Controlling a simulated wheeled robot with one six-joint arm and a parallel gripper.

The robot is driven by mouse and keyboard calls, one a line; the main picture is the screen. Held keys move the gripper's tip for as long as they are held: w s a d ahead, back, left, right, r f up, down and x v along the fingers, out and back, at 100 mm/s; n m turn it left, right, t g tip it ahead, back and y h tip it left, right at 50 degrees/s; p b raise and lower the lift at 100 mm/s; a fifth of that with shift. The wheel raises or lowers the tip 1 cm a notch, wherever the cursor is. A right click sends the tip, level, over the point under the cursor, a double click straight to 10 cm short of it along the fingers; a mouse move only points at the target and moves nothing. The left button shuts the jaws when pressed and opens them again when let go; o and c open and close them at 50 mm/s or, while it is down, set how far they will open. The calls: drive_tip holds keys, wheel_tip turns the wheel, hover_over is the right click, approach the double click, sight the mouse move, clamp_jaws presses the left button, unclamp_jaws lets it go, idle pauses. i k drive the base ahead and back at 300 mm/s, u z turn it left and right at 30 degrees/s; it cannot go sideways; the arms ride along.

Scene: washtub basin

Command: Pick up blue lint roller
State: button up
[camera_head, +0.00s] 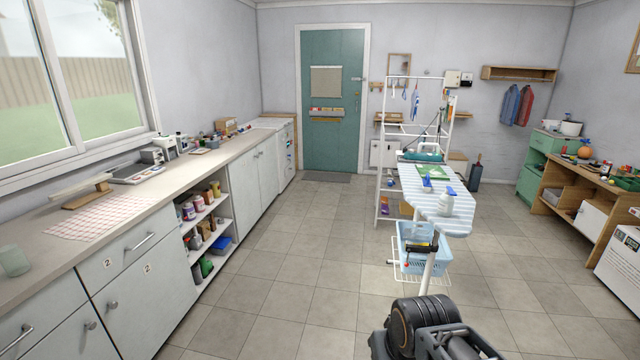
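A small blue object (427,186) lies on the striped ironing board (415,183), beside a green cloth (433,172). It may be the blue lint roller, but it is too small to tell its shape for certain. Dark parts of my arm show at the bottom, right of centre, apart from the blue object. I cannot make out my gripper's fingertips or anything held in them.
A light blue basket (418,250) is below the ironing board. A white drying rack (390,140) stands behind it. A long counter (130,200) with shelves runs along the left, and a wooden bench (575,190) stands at the right. The tiled floor (310,240) between is clear.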

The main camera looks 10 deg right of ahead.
sight(427, 185)
drive_tip(key=z, duration=0.15)
drive_tip(key=i, duration=2.3)
drive_tip(key=z, duration=0.45)
drive_tip(key=i, duration=1.1)
drive_tip(key=z, duration=0.3)
